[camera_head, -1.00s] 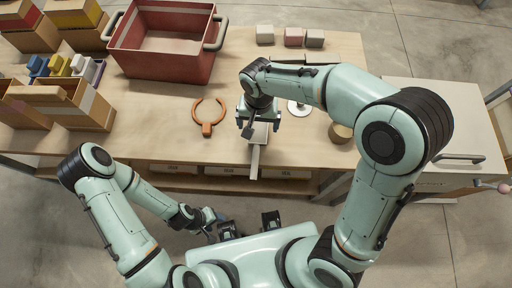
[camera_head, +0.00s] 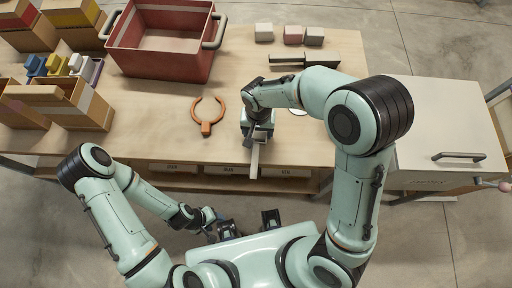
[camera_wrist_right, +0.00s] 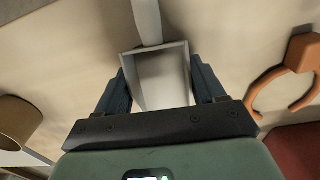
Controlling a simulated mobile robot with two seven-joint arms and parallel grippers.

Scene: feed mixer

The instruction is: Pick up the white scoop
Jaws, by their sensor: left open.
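The white scoop lies at the front edge of the wooden table, its handle (camera_head: 255,160) sticking out over the edge. In the right wrist view its square, shallow bowl (camera_wrist_right: 162,80) sits between the two fingers of my right gripper (camera_wrist_right: 158,68), with the handle pointing away at the top. The fingers stand along both sides of the bowl, very near or touching it; I cannot tell whether they press on it. In the head view my right gripper (camera_head: 257,133) hides most of the bowl. My left gripper (camera_head: 208,216) is open, low in front of the table, away from the scoop.
An orange open ring tool (camera_head: 207,115) lies left of the scoop. A red crate (camera_head: 165,70) stands behind it. Small blocks (camera_head: 293,35) and a dark-handled flat tool (camera_head: 290,60) lie at the back. Cardboard bins (camera_head: 65,105) stand at the left. A cabinet (camera_head: 440,120) adjoins the right.

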